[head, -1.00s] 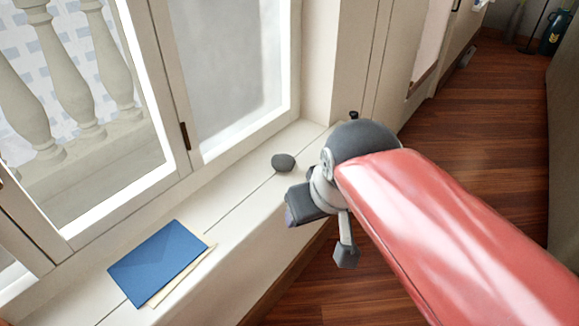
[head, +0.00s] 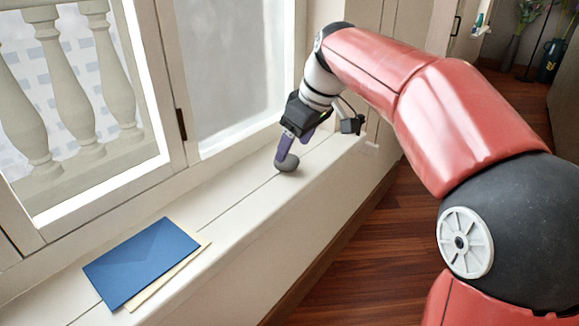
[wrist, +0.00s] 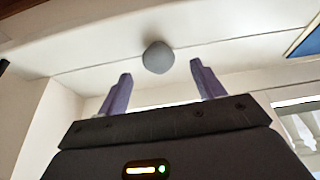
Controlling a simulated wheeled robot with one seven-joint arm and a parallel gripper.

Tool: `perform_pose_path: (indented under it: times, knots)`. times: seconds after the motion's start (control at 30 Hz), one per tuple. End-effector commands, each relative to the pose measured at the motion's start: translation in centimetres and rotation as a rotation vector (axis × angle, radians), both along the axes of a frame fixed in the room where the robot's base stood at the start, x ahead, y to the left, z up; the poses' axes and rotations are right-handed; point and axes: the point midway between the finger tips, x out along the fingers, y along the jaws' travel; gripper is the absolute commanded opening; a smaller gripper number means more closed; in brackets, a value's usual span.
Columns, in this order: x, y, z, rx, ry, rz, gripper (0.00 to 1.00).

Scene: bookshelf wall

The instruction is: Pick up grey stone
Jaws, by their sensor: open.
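The grey stone (head: 288,163) is small and rounded and lies on the white window sill (head: 233,205), under the window frame. In the head view my gripper (head: 287,152) is at the stone, with its purple fingers pointing down and covering part of it. In the wrist view the stone (wrist: 158,57) shows beyond the tips of the two purple fingers (wrist: 160,75), roughly midway between them. The fingers are apart with nothing between them. I cannot tell from the head view whether a finger touches the stone.
A blue envelope (head: 141,262) lies over a cream paper (head: 172,279) on the sill at lower left. The window frame (head: 182,125) borders the sill behind. The sill between envelope and stone is clear. Wooden floor (head: 345,270) lies below the sill's front edge.

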Motion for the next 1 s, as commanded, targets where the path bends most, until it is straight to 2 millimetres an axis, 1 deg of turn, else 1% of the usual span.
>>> perform_pose_path:
  times: [0.13,0.33,0.43,0.6,1.0]
  knots:
    - [0.4,0.4,-1.5,0.000,0.000,0.000,0.67]
    - [1.2,1.4,-4.3,-0.001,0.000,0.000,0.67]
    - [1.3,1.6,-4.7,-0.001,-0.001,-0.001,0.67]
    - [1.3,1.6,-4.6,-0.001,-0.002,-0.002,0.67]
    - [1.3,1.6,-4.6,-0.001,-0.003,-0.002,0.15]
